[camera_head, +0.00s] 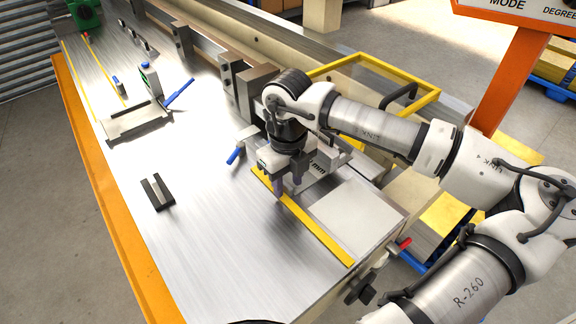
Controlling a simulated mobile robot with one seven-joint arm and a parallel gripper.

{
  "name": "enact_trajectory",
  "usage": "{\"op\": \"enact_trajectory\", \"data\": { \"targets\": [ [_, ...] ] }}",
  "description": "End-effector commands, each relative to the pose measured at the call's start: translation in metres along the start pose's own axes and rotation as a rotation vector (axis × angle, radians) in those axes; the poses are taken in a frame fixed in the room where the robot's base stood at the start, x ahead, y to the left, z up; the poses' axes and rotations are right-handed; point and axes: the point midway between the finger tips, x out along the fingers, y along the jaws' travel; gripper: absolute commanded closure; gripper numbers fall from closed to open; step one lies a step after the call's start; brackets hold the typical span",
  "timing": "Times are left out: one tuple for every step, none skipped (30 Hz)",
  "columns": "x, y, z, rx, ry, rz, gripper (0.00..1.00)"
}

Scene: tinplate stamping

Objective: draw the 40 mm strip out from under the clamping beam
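My gripper (288,190) points down over the near right part of the bench, with its two dark fingers visibly apart. I see nothing between them. Just behind and right of it is a light grey piece with dark lettering ending in "mm" (316,166). My gripper and wrist hide the rest of the lettering, so I cannot tell whether this is the 40 mm strip. The clamping beam (205,47) runs from the upper left toward my wrist. Its near end, by a brown block (256,80), is partly hidden by my arm.
A pale flat plate (349,217) lies right of my gripper, beside a yellow strip (322,232) on the bench. A yellow guard frame (372,60) stands behind my arm. A blue-handled fixture (138,121) and a small dark block (157,192) stand left. The bench's front middle is clear.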

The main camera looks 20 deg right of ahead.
Motion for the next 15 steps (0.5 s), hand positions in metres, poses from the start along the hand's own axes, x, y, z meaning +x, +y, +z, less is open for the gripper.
{"op": "enact_trajectory", "data": {
  "targets": [
    [0.0013, 0.0003, 0.0001, 0.000, 0.000, 0.000, 0.64],
    [0.0018, 0.0002, 0.0001, 0.000, 0.000, 0.000, 0.64],
    [0.0023, 0.0002, 0.0001, 0.000, 0.000, 0.000, 0.64],
    [0.0024, 0.0002, 0.0001, 0.000, 0.000, 0.000, 0.64],
    [0.0025, 0.0002, 0.0001, 0.000, 0.000, 0.000, 0.64],
    [0.0025, 0.0002, 0.0001, 0.000, 0.000, 0.000, 0.64],
    [0.0024, 0.0002, 0.0001, 0.000, 0.000, 0.000, 0.64],
    [0.0024, 0.0002, 0.0001, 0.000, 0.000, 0.000, 0.64],
    [0.0023, 0.0002, 0.0001, 0.000, 0.000, 0.000, 0.65],
    [0.0023, 0.0002, 0.0001, 0.000, 0.000, 0.000, 0.69],
    [0.0023, 0.0001, 0.0001, 0.000, 0.000, 0.000, 0.73],
    [0.0022, 0.0001, 0.0001, 0.000, 0.000, 0.000, 0.78],
    [0.0022, 0.0001, 0.0001, 0.000, 0.000, 0.000, 0.82],
    [0.0022, 0.0001, 0.0001, 0.000, 0.000, 0.000, 0.86],
    [0.0021, 0.0001, 0.0001, 0.000, 0.000, 0.000, 0.91]
  ]
}}
